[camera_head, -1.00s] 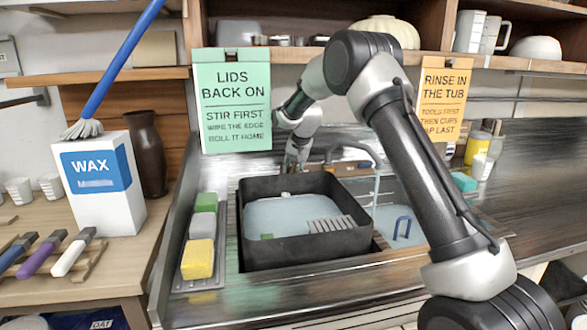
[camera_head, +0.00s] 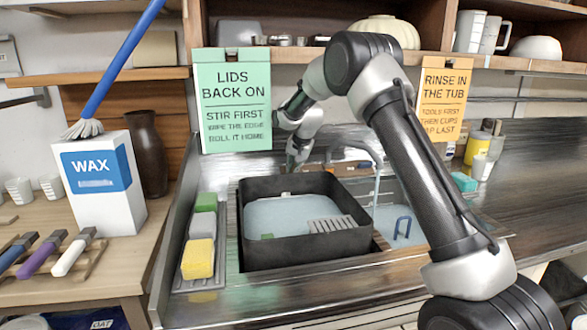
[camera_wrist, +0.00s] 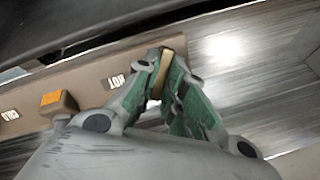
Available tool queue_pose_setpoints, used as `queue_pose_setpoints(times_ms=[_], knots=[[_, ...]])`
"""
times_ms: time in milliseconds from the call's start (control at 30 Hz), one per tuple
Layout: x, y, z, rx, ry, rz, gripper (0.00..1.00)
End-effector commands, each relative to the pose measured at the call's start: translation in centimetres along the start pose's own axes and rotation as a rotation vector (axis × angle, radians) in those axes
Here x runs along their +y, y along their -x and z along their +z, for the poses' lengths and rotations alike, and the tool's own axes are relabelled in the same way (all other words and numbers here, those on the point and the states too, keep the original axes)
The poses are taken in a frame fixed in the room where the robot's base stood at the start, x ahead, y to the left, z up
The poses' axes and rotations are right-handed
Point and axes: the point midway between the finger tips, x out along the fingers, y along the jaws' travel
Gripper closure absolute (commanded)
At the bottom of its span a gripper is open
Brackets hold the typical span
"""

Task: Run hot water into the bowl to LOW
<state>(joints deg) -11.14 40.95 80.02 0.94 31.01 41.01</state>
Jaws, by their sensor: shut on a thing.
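My gripper (camera_wrist: 168,85) is shut on a tan tap handle (camera_wrist: 163,62) beside the HOT label in the wrist view. In the head view my gripper (camera_head: 293,163) is behind the black tub. The curved spout (camera_head: 352,143) lets a thin stream of water (camera_head: 376,190) fall into the right-hand sink bowl (camera_head: 398,222), which shows pale blue water and a dark blue hooked object. The tub and my arm hide part of this bowl. I cannot make out a LOW mark.
The black tub (camera_head: 303,252) holds water and a grey slotted piece. A sponge tray (camera_head: 203,281) stands left of it. An orange-faced tap handle (camera_wrist: 54,101) is near the COLD label. Two signs hang above. The steel counter at right is mostly clear.

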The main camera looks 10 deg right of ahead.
Motion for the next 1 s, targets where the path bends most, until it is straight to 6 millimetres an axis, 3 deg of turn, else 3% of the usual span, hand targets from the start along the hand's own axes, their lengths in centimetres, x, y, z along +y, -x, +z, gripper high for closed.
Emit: queue_pose_setpoints(times_ms=[1000], knots=[[0.40,0.01,0.16,0.000,-0.837,-0.157,1.00]])
